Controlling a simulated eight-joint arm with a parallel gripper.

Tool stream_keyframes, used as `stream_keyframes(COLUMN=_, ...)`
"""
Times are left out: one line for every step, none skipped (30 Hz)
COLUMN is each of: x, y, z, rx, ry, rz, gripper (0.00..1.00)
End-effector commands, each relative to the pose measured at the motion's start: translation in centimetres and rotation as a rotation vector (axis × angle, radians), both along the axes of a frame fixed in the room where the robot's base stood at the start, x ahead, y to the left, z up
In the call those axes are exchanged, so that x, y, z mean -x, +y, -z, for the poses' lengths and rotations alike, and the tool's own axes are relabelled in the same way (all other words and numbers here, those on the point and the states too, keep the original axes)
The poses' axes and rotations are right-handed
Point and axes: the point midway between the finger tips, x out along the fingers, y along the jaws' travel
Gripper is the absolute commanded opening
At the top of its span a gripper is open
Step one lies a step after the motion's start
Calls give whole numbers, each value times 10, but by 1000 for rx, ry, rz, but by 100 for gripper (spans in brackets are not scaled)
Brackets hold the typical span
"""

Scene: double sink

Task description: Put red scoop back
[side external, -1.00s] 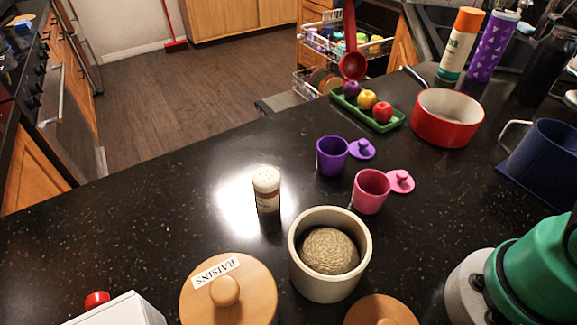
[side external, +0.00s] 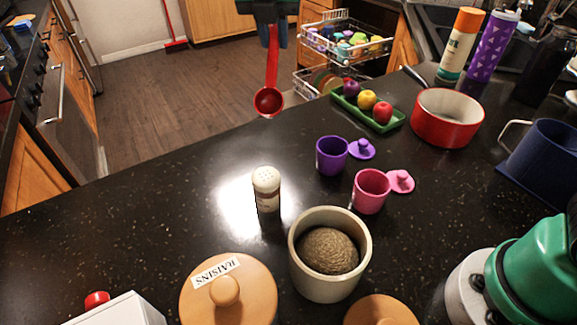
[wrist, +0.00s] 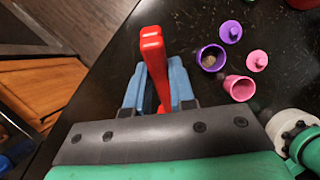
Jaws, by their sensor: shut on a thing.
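My gripper (side external: 270,26) is at the top of the side view, shut on the handle of the red scoop (side external: 268,101). The scoop hangs down with its bowl lowest, in front of the dark counter's far edge and the floor. In the wrist view the red scoop's handle (wrist: 153,55) stands between the blue fingers of my gripper (wrist: 158,88). The scoop's bowl is hidden in that view. I cannot tell exactly how high the bowl is above the counter.
On the counter are a shaker (side external: 267,188), purple cup (side external: 331,155), pink cup (side external: 370,190), cream crock (side external: 303,277) holding a round brown thing, raisins jar (side external: 250,290), green fruit tray (side external: 398,124) and red pot (side external: 447,132).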

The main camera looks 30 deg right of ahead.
Motion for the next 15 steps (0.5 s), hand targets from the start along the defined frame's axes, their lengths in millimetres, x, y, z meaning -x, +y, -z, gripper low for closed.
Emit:
stream_keyframes(x=-3, y=13, z=7, rx=-25, ry=31, rz=45, gripper=0)
stream_keyframes(x=-4, y=21, z=10, rx=-42, ry=50, rz=76, gripper=0)
stream_keyframes(x=-5, y=30, z=15, rx=-64, ry=74, rz=117, gripper=0)
stream_keyframes(x=-5, y=37, z=19, rx=-81, ry=91, rz=148, gripper=0)
stream_keyframes(x=-6, y=43, z=23, rx=-100, ry=107, rz=178, gripper=0)
stream_keyframes(x=-6, y=51, z=27, rx=-122, ry=126, rz=216, gripper=0)
stream_keyframes(x=-5, y=58, z=30, rx=-137, ry=138, rz=242, gripper=0)
stream_keyframes(x=-5, y=63, z=33, rx=-153, ry=149, rz=266, gripper=0)
stream_keyframes(x=-5, y=70, z=37, rx=-174, ry=164, rz=297, gripper=0)
stream_keyframes(x=-5, y=74, z=40, rx=-189, ry=173, rz=320, gripper=0)
stream_keyframes(x=-4, y=80, z=43, rx=-204, ry=184, rz=341, gripper=0)
stream_keyframes(x=-4, y=86, z=47, rx=-223, ry=195, rz=368, gripper=0)
stream_keyframes(x=-3, y=91, z=49, rx=-237, ry=204, rz=388, gripper=0)
stream_keyframes(x=-2, y=96, z=52, rx=-252, ry=212, rz=408, gripper=0)
stream_keyframes(x=-1, y=102, z=56, rx=-273, ry=223, rz=436, gripper=0)
